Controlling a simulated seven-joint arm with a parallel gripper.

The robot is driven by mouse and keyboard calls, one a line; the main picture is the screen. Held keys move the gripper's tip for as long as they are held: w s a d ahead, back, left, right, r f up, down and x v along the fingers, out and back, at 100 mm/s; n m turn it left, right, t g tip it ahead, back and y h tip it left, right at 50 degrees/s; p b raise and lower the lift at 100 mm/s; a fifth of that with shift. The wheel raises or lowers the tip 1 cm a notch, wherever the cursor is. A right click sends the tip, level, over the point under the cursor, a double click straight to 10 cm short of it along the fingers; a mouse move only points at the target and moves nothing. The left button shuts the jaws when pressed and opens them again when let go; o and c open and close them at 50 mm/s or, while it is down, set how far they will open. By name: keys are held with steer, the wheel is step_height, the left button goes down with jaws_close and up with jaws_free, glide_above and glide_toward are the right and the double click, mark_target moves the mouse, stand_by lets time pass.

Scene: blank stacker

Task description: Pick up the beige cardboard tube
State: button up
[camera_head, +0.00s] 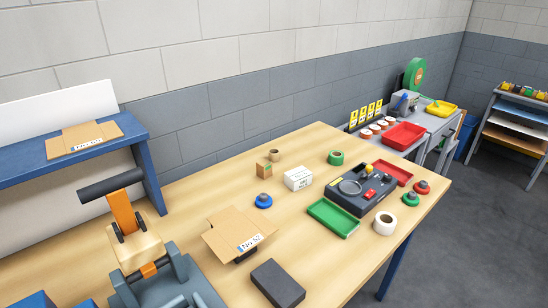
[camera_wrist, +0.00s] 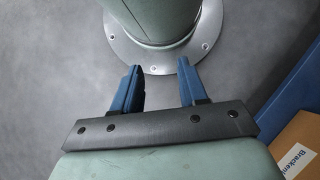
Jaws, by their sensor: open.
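The beige cardboard tube (camera_head: 274,155) appears to be the small short cylinder standing toward the back of the wooden table in the head view, just behind a small brown box (camera_head: 264,169). It is small there, and its lower part is partly hidden. My gripper (camera_wrist: 159,70) shows in the wrist view with its two blue fingers spread apart and nothing between them. It is over the grey floor, close to a green column on a round bolted flange that looks like my own base. The tube is not in the wrist view, and my gripper cannot be made out in the head view.
Near the tube are a white box (camera_head: 298,178), a blue roll (camera_head: 263,201) and a green roll (camera_head: 336,158). A green tray (camera_head: 333,218) and dark case (camera_head: 362,189) lie to the right. A carton labelled "Bracken" (camera_wrist: 298,150) is at the wrist view's lower right.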

steer(key=o, duration=0.6)
steer(key=shift+o, duration=0.2)
